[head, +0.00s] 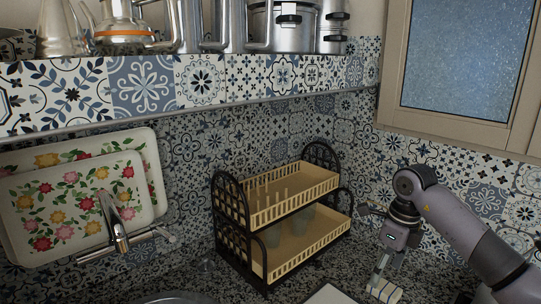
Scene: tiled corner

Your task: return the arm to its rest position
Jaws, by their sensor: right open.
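My right arm comes in from the lower right, its elbow bent in front of the tiled wall. My right gripper (381,276) hangs low at the end of it, over the speckled counter and to the right of the dish rack. It points downward and is open. A pale striped thing (384,290) shows right at its fingertips; I cannot tell whether they touch. My left gripper is not in view.
A two-tier dish rack (288,206) with black ends stands left of the gripper, with cups on its lower tier. A tap (115,222) and floral trays (72,205) are at left. A tiled shelf (200,82) holds pots. A pale board (330,295) lies at the front edge.

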